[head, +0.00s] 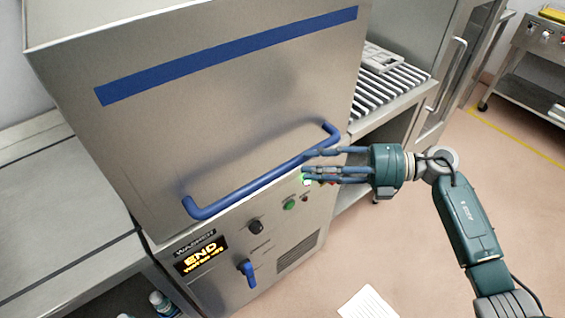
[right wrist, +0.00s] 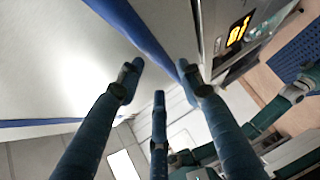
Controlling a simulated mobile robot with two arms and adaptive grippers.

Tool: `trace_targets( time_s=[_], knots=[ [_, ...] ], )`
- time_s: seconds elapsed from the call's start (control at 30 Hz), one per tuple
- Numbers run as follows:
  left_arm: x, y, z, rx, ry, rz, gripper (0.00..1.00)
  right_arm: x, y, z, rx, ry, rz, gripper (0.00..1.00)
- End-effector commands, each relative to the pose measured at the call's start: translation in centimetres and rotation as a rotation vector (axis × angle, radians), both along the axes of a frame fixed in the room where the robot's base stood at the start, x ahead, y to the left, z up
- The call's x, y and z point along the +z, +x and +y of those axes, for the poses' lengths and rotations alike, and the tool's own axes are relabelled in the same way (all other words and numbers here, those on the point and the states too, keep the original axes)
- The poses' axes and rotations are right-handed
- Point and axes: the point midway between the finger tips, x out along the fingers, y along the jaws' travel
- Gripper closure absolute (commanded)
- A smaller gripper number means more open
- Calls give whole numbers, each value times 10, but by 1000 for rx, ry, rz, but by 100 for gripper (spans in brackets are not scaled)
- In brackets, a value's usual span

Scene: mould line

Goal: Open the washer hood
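The washer hood (head: 225,110) is a large steel box cover with a blue stripe, and it is down on the washer body. Its blue bar handle (head: 262,180) runs along its lower front edge. My right gripper (head: 306,166) is at the right end of the handle, its fingers pointing left. In the right wrist view the fingers of the right gripper (right wrist: 158,80) are spread apart with nothing gripped. The handle (right wrist: 140,30) runs down toward the gap between the fingertips there; contact cannot be told.
The washer's control panel (head: 225,245) below the hood has an END display (head: 200,257), knobs and a lit green button. A steel counter (head: 65,215) stands left. A slatted conveyor (head: 385,90) with a grey part is at right. A paper sheet (head: 368,303) lies on the floor.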

Motion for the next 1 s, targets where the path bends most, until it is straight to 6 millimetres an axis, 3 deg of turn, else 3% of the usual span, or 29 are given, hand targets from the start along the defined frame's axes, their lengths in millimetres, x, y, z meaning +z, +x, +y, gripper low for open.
trace_targets(
  time_s=[0.2, 0.4, 0.8, 1.0],
  knots=[
    [18, 2, -2, 0, -1, -2, 59, -2, 6, 44, 1, 5, 0, 63],
    [25, 2, -2, 0, -1, -2, 59, -7, 10, 68, -1, 3, 0, 63],
    [25, 1, -2, -1, -2, -2, 59, -10, 11, 75, -1, 2, 0, 63],
    [25, 1, -2, -1, -2, -2, 59, -10, 11, 75, -1, 2, 0, 100]
  ],
)
